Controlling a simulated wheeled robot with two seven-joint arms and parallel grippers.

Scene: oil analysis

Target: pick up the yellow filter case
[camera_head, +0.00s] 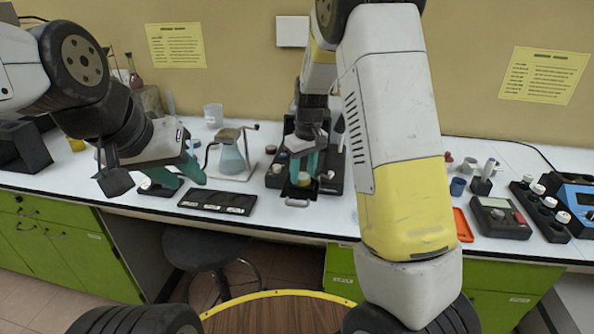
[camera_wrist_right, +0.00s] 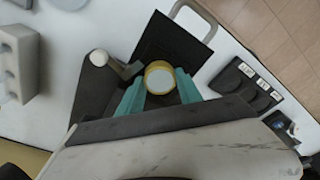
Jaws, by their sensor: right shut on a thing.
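The yellow filter case (camera_head: 303,179) is a small round piece with a pale top. It also shows in the right wrist view (camera_wrist_right: 159,77), between the teal fingers. My right gripper (camera_head: 303,165) is shut on it, one finger on each side, over a black plate with a handle (camera_wrist_right: 176,42). The pictures do not clearly show whether the case touches the plate. My left gripper (camera_head: 178,173) is off to the left, with its teal fingers apart and nothing between them.
A black slotted tray (camera_head: 217,208) lies left of the right gripper. Behind it stands a flask of bluish liquid (camera_head: 233,158). On the right are a blue cup (camera_head: 457,186), an orange tray (camera_head: 462,226) and a grey device (camera_head: 500,218). A stool (camera_head: 205,245) stands below the bench.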

